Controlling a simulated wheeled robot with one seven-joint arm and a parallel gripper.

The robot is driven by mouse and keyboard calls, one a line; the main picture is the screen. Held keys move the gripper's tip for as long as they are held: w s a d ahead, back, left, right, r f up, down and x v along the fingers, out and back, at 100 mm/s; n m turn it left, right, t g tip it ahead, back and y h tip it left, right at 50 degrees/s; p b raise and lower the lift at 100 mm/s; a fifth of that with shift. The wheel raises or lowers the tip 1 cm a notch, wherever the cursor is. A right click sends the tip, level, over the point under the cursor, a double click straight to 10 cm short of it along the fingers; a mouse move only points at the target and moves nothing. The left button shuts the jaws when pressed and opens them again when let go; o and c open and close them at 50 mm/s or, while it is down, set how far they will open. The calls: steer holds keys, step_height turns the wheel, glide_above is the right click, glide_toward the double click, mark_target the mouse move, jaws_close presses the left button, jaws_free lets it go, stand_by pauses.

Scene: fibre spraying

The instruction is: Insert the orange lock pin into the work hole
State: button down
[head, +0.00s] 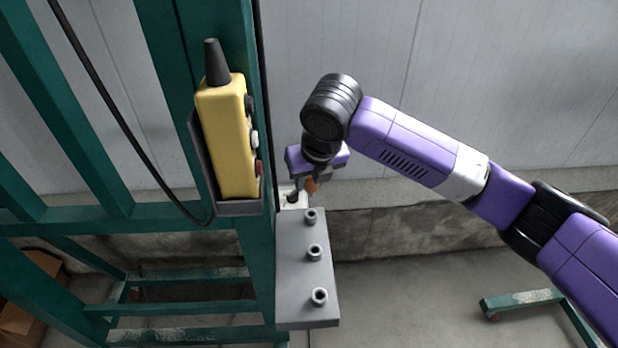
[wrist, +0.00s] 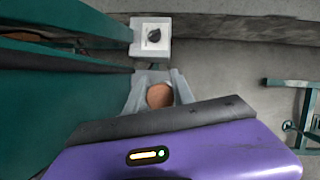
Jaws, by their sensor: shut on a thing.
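The orange lock pin (head: 312,185) shows as a small orange piece under my gripper (head: 308,182) in the head view. In the wrist view its round orange top (wrist: 159,96) sits between the grey fingers of my gripper (wrist: 158,88), which are shut on it. The pin's lower end is hidden. A grey plate (head: 295,275) on the green frame carries three ring-shaped sockets, the near one (head: 319,296), the middle one (head: 314,252) and the far one (head: 310,216). My gripper is just beyond the far socket. I cannot tell which socket is the work hole.
A white box with a black knob (wrist: 151,36) stands near the gripper, partly hidden in the head view (head: 291,203). A yellow control pendant (head: 226,140) hangs on the green post left of my gripper. A green stand (head: 523,302) is at lower right.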

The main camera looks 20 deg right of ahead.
steer(key=b, duration=0.3)
glide_above(310, 210)
steer(key=shift+f, duration=2.4)
steer(key=shift+f+b, duration=0.5)
steer(key=shift+f, duration=1.25)
steer(key=c, duration=1)
jaws_free()
steer(key=shift+r, duration=0.1)
steer(key=v, duration=0.7)
steer(key=shift+r+b, duration=0.3)
steer(key=shift+b, duration=0.05)
steer(key=shift+s+a, duration=0.1)
steer(key=shift+s, duration=0.15)
